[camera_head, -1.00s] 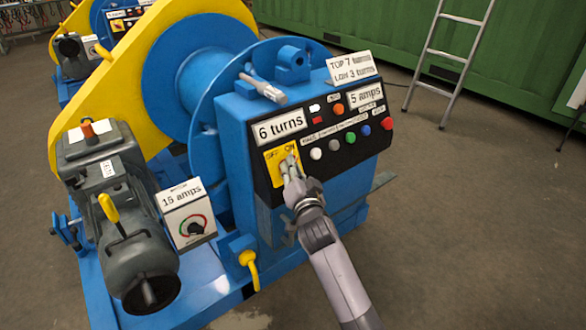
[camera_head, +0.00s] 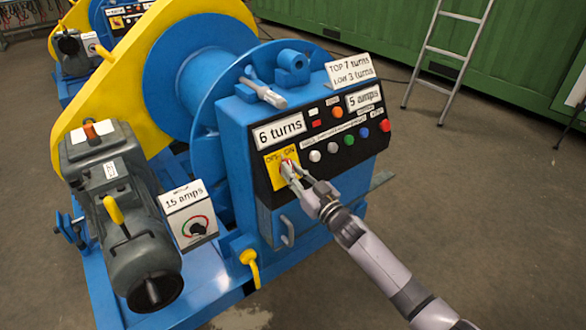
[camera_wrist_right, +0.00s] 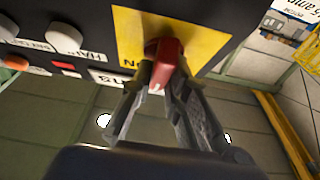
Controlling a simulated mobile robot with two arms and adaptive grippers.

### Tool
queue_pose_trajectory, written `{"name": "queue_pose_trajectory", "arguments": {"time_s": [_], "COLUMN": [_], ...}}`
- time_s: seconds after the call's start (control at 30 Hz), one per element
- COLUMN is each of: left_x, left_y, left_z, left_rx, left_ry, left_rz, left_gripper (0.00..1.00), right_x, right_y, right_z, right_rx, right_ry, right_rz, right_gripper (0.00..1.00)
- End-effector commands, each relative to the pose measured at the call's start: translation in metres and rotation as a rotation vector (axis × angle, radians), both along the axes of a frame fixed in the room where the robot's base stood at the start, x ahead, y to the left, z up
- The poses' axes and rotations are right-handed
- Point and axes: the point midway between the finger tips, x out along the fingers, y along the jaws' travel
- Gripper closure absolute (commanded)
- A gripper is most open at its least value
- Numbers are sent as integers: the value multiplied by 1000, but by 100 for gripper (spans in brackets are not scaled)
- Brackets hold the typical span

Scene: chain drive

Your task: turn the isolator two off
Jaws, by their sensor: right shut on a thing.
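The isolator is a red rotary knob on a yellow plate (camera_head: 275,167) marked OFF and ON, at the lower left of the black panel on the blue machine. In the right wrist view the red knob (camera_wrist_right: 167,65) sits between the fingertips, with the yellow plate (camera_wrist_right: 210,42) behind it. My right gripper (camera_head: 289,172) is shut on the knob; it also shows in the right wrist view (camera_wrist_right: 165,82). In the head view the fingers hide most of the knob. A white mark shows on the knob's end. My left gripper is not in view.
Coloured buttons (camera_head: 350,139) line the panel right of the plate. A grey motor (camera_head: 115,200) and a "15 amps" box (camera_head: 189,215) stand at left. A ladder (camera_head: 447,55) leans at the back. Floor at right is clear.

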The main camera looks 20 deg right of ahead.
Motion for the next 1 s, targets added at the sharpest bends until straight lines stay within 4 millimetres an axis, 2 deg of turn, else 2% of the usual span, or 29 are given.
{"name": "queue_pose_trajectory", "arguments": {"time_s": [0.5,1.0], "left_x": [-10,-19], "left_y": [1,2], "left_z": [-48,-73], "left_rx": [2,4], "left_ry": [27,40], "left_rz": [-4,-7], "left_gripper": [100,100], "right_x": [2,2], "right_y": [-3,-2], "right_z": [3,2], "right_rx": [-411,-648], "right_ry": [-148,-235], "right_rz": [213,343], "right_gripper": [100,100]}}
